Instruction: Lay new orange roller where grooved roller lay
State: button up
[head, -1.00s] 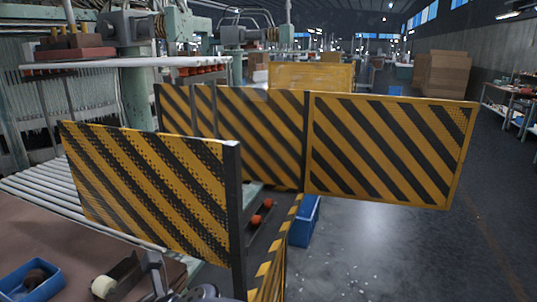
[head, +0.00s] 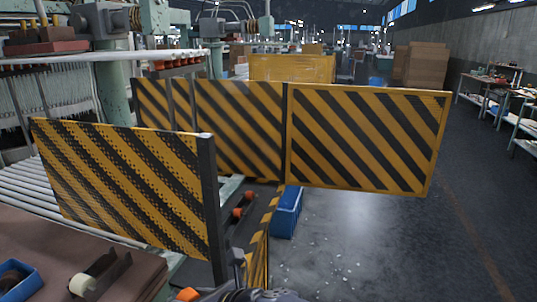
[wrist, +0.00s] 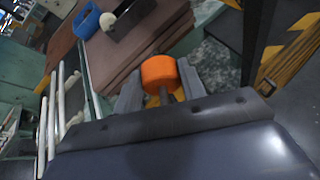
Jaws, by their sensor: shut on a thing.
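My gripper (wrist: 160,88) is shut on an orange roller (wrist: 158,70), which sits between its two grey fingers in the wrist view. The roller's orange edge (head: 188,294) also shows at the bottom of the head view. Two other orange rollers (head: 238,212) lie in a row on the dark machine bed behind the near striped panel. A dark brown roller-like piece (head: 10,276) lies in a blue tray (head: 28,288) at the lower left; I cannot tell whether it is grooved. The near part of the bed is hidden by the panel and my arm.
A striped guard panel (head: 125,185) with a dark post stands close in front; more striped panels (head: 365,138) stand behind. A cream roll (head: 82,285) and dark bracket (head: 108,274) lie on the brown tabletop (head: 45,238). A blue bin (head: 287,212) stands on the floor. Open floor lies right.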

jog(key=w+d+f+m+t+h, duration=0.2)
jog(key=w+d, duration=0.4)
jog(key=d, duration=0.4)
jog(key=w+d+f+m+t+h, duration=0.1)
jog(key=w+d+f+m+h, duration=0.2)
jog(key=d, duration=0.7)
jog(key=w+d+f+m+t+h, duration=0.2)
jog(key=w+d+f, duration=0.3)
jog(key=w+d, duration=0.4)
jog(key=shift+w+d+f+m+t, duration=0.2)
jog(key=shift+w+d+m+t, duration=0.15)
jog(key=shift+m, duration=0.35)
